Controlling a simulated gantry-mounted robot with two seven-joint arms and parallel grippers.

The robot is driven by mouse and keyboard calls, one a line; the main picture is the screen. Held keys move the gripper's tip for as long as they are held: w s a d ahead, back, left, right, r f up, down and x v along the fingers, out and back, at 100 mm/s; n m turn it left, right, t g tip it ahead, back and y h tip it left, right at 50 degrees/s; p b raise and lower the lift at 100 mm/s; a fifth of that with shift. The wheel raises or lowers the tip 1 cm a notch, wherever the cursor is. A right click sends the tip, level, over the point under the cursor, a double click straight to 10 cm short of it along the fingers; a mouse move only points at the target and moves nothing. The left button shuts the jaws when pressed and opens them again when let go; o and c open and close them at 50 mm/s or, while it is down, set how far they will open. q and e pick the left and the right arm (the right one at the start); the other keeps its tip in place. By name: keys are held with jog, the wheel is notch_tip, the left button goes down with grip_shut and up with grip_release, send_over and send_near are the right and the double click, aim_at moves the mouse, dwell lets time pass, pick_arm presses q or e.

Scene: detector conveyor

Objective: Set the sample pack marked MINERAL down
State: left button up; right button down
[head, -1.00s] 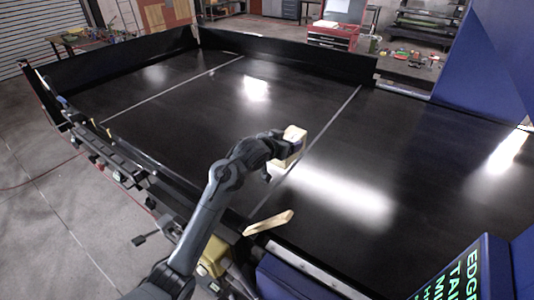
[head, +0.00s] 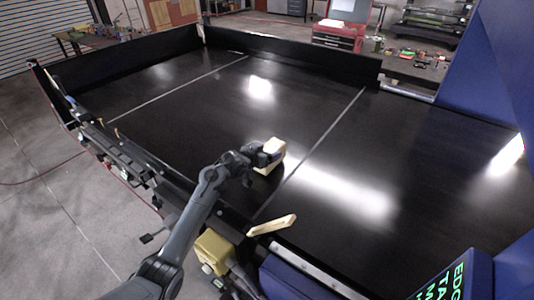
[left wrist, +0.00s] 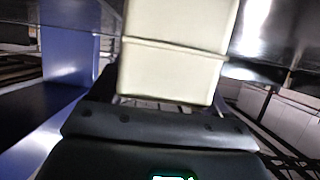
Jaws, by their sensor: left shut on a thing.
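The sample pack, a cream block (head: 271,156), is in my left gripper (head: 266,158) in the head view. My left gripper is shut on it, low over or at the black conveyor belt (head: 330,170), left of the nearer grey line. I cannot tell whether the pack touches the belt. In the left wrist view the pack (left wrist: 175,65) fills the upper middle, with a seam across it. No MINERAL marking is readable on it. My right gripper is not in view.
A pale wooden-looking piece (head: 272,225) lies at the belt's near edge. Black side walls (head: 290,52) bound the far side. A blue housing (head: 490,60) stands at right, and a screen (head: 450,285) at lower right. The belt around the pack is clear.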

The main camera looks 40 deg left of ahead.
pick_arm(q)
jog(key=shift+f, duration=0.55)
jog(key=o, duration=1.4)
jog(key=shift+f, duration=0.2)
jog(key=shift+r, duration=0.15)
jog(key=shift+s+r, duration=0.15)
jog(key=shift+s, duration=0.15)
jog(key=v, duration=1.1)
jog(key=shift+b, duration=0.3)
jog(key=shift+s, duration=0.15)
